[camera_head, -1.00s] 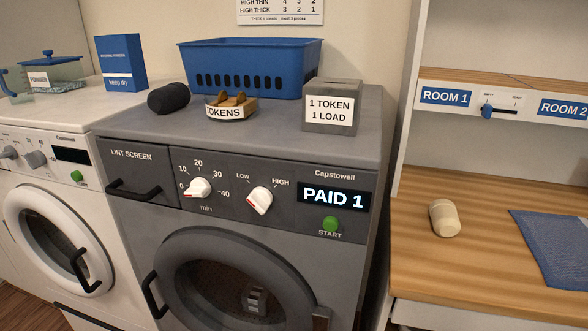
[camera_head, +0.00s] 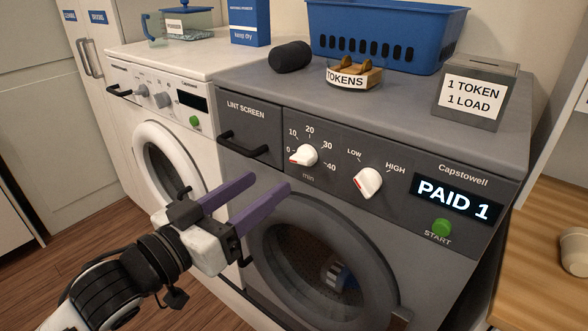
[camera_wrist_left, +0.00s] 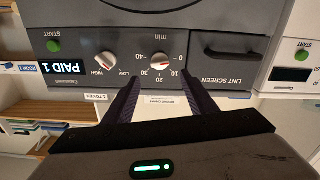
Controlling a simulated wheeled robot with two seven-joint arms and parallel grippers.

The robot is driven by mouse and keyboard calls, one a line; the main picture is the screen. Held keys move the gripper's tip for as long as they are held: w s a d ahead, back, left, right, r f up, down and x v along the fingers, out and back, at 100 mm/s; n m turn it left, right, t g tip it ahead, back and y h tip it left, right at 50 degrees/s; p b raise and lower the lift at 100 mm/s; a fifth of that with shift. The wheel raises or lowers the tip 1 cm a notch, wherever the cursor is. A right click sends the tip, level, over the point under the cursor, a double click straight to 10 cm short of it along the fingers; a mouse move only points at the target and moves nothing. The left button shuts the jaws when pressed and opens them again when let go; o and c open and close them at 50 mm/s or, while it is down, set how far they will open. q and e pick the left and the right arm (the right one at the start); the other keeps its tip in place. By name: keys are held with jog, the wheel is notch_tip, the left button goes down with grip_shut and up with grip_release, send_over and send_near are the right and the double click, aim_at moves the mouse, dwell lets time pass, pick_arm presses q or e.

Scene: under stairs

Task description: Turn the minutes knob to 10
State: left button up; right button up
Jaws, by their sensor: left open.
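The white minutes knob (camera_head: 303,156) sits on the grey dryer's panel, inside a dial marked 0 to 40. Its red-marked end points at or near 0. It also shows in the wrist view (camera_wrist_left: 161,60), where the panel appears upside down. My left gripper (camera_head: 271,182), with purple fingers, is open and empty. In the head view its fingertips are in front of the dryer, below and left of the knob, apart from it. In the wrist view the knob lies between and just beyond the fingertips (camera_wrist_left: 161,80).
A second white knob (camera_head: 368,182), marked LOW to HIGH, sits right of the minutes knob. The lint screen handle (camera_head: 245,146) juts out on the left. A display (camera_head: 452,199) reads PAID 1 above the green START button (camera_head: 441,228). The round door is below.

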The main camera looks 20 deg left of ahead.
aim_at(298, 162)
pick_arm(q)
jog(key=b+x, duration=0.5)
jog(key=x, duration=0.3)
jog(key=shift+f+b, duration=0.1)
jog(key=shift+b, duration=0.2)
jog(key=shift+x, duration=0.85)
pick_arm(e)
jog(key=f, duration=0.1)
jog(key=a+f, duration=0.1)
jog(key=f, duration=0.1)
jog(key=shift+w+a+f, duration=0.2)
jog(key=shift+w+f, duration=0.15)
jog(key=shift+w, duration=0.05)
pick_arm(q)
jog(key=shift+c, duration=0.3)
